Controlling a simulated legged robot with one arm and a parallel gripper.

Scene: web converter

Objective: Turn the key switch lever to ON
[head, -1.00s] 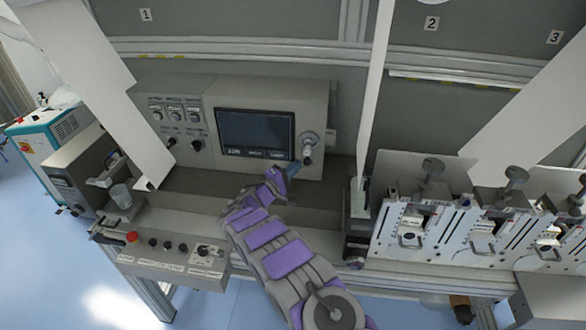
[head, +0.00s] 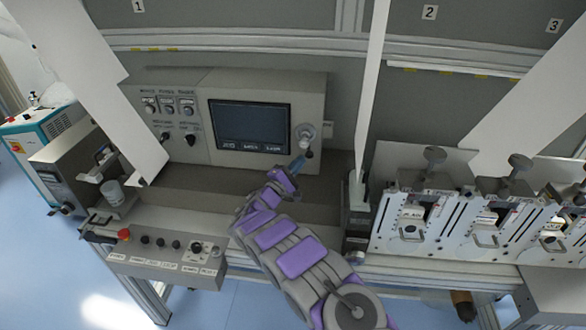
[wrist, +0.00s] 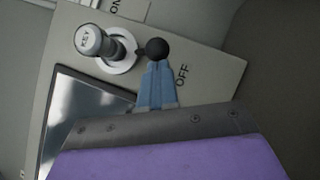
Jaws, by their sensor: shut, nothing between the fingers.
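The key switch (head: 305,132) sits on the grey panel right of the dark screen. In the wrist view its round grey cap marked KEY (wrist: 90,40) stands out from a pale ring. The lever ends in a black ball (wrist: 157,48), which lies between the ON label (wrist: 116,5) and the OFF label (wrist: 183,75), nearer OFF. My gripper (wrist: 158,66) has its blue fingers shut, with the tips at the ball's lower edge; contact cannot be told. In the head view my gripper (head: 298,162) is just below the switch, beside the black ball (head: 309,153).
The screen (head: 249,126) is left of the switch, with several knobs (head: 190,140) beyond it. A shelf (head: 200,190) runs below the panel.

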